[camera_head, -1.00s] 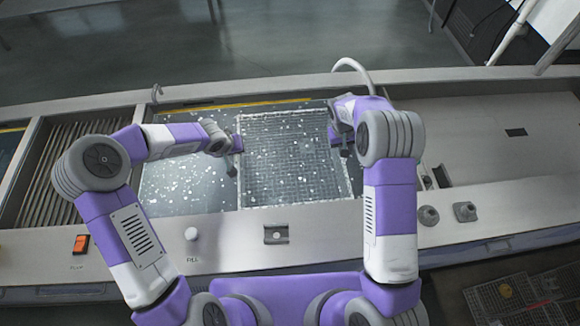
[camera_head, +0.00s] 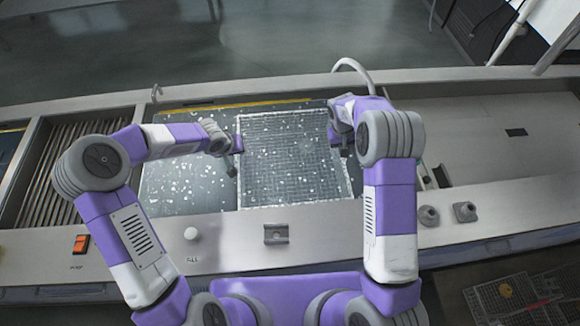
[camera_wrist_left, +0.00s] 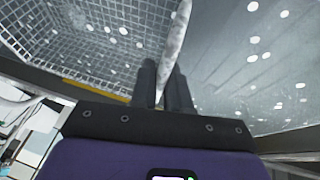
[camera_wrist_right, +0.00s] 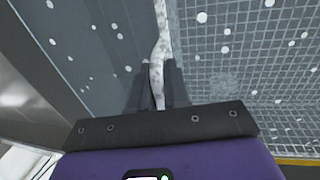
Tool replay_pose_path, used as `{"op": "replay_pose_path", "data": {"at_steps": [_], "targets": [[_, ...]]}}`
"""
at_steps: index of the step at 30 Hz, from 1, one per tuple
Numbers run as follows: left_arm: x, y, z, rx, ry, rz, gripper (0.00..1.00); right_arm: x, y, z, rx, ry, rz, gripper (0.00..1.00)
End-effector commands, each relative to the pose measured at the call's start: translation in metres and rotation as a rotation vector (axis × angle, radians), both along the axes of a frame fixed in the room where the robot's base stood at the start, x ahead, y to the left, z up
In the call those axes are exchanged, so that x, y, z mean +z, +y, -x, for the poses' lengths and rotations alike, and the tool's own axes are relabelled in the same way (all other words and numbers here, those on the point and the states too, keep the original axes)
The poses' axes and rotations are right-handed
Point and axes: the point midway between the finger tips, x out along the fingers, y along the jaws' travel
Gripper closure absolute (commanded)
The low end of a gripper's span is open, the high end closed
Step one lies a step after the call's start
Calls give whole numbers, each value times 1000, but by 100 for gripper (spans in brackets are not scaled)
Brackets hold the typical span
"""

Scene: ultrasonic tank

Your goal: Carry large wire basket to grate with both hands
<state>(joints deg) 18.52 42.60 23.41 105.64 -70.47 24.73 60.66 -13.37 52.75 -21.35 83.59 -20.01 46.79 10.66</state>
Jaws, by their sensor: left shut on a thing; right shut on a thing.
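The large wire basket (camera_head: 290,160) is a rectangular mesh basket in the liquid-filled tank, over the tank's right part. My left gripper (camera_head: 236,146) is shut on the basket's left rim; the pale rim also shows between its dark fingers in the left wrist view (camera_wrist_left: 178,45). My right gripper (camera_head: 336,138) is shut on the basket's right rim, which shows between its fingers in the right wrist view (camera_wrist_right: 160,50). The grate (camera_head: 75,165) is a slatted panel at the left of the counter. My arms hide parts of the tank and grate.
White specks dot the tank's liquid (camera_head: 185,185), open left of the basket. A curved white pipe (camera_head: 352,68) and a small hook (camera_head: 156,91) stand behind the tank. The sink area (camera_head: 480,130) lies right. An orange switch (camera_head: 81,243) and knobs (camera_head: 428,215) sit along the front.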

Motion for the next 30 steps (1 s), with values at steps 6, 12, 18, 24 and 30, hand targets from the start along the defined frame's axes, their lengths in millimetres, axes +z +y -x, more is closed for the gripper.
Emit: {"op": "replay_pose_path", "data": {"at_steps": [6,12,18,24,30], "targets": [[0,0,0,0,0,0,100,0,0,0,0,-1,0,100],[0,0,0,0,0,0,100,0,0,0,0,-1,0,100],[2,0,-1,-1,-3,0,100,2,0,-1,0,-3,0,100],[9,0,-1,-1,-3,0,100,10,0,-1,0,-3,0,100],[24,0,-1,-1,-3,0,100,24,0,-1,0,-4,0,100]]}}
